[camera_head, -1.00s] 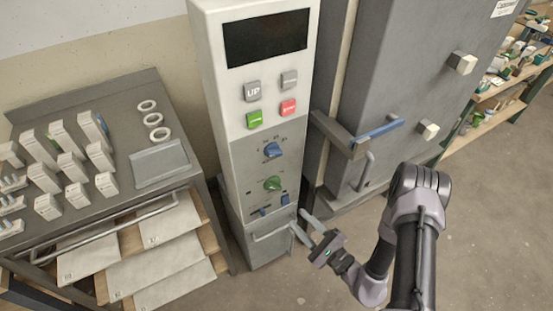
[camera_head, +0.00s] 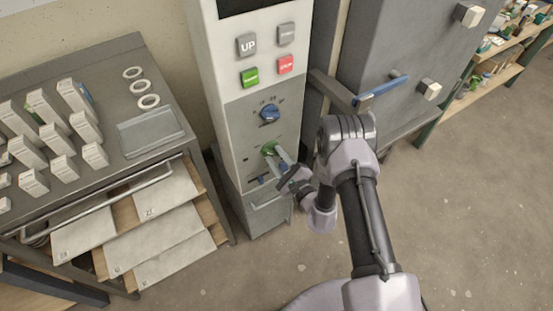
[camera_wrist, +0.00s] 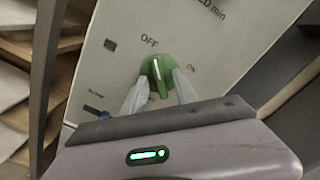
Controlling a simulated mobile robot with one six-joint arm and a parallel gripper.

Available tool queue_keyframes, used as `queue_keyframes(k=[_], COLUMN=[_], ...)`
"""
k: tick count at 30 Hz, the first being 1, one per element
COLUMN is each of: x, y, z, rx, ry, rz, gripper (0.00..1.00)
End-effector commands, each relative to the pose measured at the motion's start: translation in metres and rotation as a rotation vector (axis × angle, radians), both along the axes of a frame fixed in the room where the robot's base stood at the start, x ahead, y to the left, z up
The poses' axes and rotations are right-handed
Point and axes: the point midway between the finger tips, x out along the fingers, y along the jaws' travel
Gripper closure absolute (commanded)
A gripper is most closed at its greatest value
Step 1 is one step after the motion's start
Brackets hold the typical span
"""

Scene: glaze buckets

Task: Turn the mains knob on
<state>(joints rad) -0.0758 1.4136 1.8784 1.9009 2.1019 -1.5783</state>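The mains knob is green with a pale pointer line; it shows in the wrist view (camera_wrist: 157,72) between the OFF and ON labels. Its line points up toward OFF. In the head view the green knob (camera_head: 268,148) sits low on the front of the control cabinet (camera_head: 263,105), partly hidden by my fingers. My gripper (camera_head: 276,155) is at the panel with its fingers apart, one on each side of the knob. In the wrist view my gripper (camera_wrist: 161,84) straddles the knob; whether the fingers touch it, I cannot tell.
A blue knob (camera_head: 269,113) sits above the green one, with UP (camera_head: 247,45), green (camera_head: 250,77) and red (camera_head: 286,64) buttons higher up. A grey kiln (camera_head: 400,50) with a blue-handled latch (camera_head: 383,91) stands right. A workbench (camera_head: 130,60) with several boxes stands left.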

Motion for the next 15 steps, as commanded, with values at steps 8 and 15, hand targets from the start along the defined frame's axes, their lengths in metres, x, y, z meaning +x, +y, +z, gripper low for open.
queue_keyframes(k=[8, 15], x=[0.0013, 0.0012], y=[0.0007, 0.0006], z=[0.0006, 0.0004], rx=[0.001, 0.0], ry=[0.001, 0.0], rz=[0.0, 0.0], gripper=[0.69, 1.0])
